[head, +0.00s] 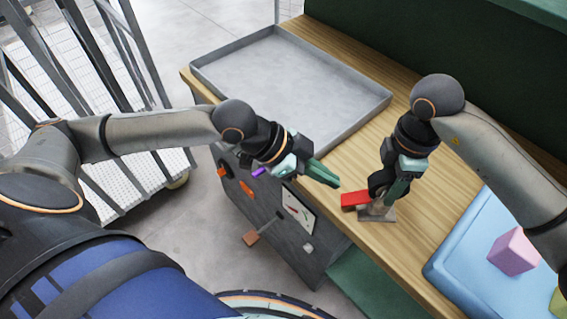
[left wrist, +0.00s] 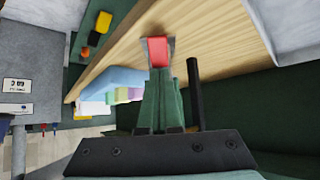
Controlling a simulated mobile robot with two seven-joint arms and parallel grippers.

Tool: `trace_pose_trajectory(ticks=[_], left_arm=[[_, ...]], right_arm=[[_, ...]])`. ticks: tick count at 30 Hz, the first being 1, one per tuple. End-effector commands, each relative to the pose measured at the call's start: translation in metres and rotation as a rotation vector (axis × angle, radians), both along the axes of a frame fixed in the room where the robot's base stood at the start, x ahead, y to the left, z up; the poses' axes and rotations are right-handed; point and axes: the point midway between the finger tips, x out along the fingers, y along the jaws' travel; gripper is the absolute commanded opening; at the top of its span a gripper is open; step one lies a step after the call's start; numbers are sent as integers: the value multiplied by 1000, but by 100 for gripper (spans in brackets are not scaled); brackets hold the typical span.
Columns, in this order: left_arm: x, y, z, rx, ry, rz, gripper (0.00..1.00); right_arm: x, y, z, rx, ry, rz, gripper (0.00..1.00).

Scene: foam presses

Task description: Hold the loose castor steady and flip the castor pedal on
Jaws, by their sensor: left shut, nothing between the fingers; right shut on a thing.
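The loose castor (head: 377,212) is a small grey piece on the wooden bench top near its front edge. Its red pedal (head: 355,199) sticks out to the left; I cannot tell its exact tilt. The pedal also shows in the left wrist view (left wrist: 157,51), just beyond my fingertips. My right gripper (head: 384,199) points down and is shut on the castor, hiding part of it. My left gripper (head: 337,183) is shut and empty, its green fingertips just left of and above the pedal. In the left wrist view, its fingers (left wrist: 160,72) overlap the pedal's lower edge; contact is unclear.
A grey metal tray (head: 375,108) lies on the bench (head: 425,232) behind my left gripper. A blue tray (head: 445,264) with a pink block (head: 513,251) is at the right. A dark green wall (head: 400,45) stands behind. A railed metal platform is at the left.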

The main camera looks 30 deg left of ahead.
Motion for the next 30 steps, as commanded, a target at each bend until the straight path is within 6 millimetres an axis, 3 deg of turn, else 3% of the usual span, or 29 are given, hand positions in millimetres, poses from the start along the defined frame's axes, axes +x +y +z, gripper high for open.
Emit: trace_pose_trajectory(ticks=[6, 15, 30], left_arm=[[-16, 32, 8, 6, 3, 3, 0], [-34, 66, 21, 6, 5, 3, 0], [-43, 83, 29, 0, 2, 1, 0]], right_arm=[[0, 0, 1, 2, -1, 0, 0], [0, 0, 1, 2, -1, 0, 0], [0, 0, 1, 1, -2, 0, 0]])
